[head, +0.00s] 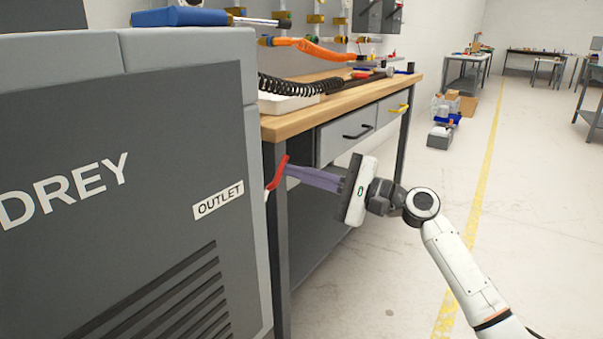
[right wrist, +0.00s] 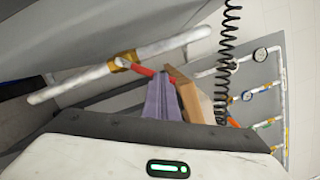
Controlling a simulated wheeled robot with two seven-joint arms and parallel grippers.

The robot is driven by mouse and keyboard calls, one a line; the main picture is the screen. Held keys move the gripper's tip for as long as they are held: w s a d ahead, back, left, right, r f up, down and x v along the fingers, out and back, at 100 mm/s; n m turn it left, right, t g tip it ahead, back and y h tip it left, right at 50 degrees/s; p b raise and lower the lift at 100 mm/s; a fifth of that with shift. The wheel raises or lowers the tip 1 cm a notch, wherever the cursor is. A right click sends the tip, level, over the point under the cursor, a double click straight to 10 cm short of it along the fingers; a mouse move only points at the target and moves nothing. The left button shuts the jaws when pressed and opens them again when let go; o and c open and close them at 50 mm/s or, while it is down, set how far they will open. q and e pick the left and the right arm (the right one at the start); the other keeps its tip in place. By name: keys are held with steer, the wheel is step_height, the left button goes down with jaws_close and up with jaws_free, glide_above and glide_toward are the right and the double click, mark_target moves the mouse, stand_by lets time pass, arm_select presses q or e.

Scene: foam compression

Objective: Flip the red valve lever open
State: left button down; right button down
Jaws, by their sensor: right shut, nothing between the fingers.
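The red valve lever (head: 278,173) shows at the right edge of the dark machine, close to the word OUTLET, and slants upward to the right. In the right wrist view the red lever (right wrist: 142,70) runs from a brass valve body (right wrist: 121,61) on a white pipe (right wrist: 85,82) toward my fingertips. My right gripper (head: 289,171) has its purple fingers shut and empty. Its tips are right at the lever; I cannot tell if they touch it. My left gripper is not in view.
The dark machine (head: 130,120) fills the left. A wooden workbench (head: 345,95) with drawers and a front leg (head: 278,240) stands just behind the lever. A black coiled hose (head: 285,86) lies on the bench. Open floor (head: 380,270) lies to the right.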

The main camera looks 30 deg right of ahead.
arm_select(q)
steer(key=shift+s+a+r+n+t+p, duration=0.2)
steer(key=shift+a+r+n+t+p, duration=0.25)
steer(key=shift+p, duration=0.5)
arm_select(e)
steer(key=n, duration=0.1)
steer(key=a+r+n, duration=0.1)
steer(key=n, duration=0.1)
steer(key=s+a+n+g, duration=0.1)
steer(key=shift+s+a+r+n, duration=0.1)
steer(key=shift+a+r+n, duration=0.05)
steer(key=shift+r+n, duration=0.25)
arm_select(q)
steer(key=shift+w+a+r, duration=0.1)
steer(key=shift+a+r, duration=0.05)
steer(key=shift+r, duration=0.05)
arm_select(e)
steer(key=shift+a, duration=0.1)
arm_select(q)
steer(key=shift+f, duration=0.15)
arm_select(e)
steer(key=shift+f, duration=0.1)
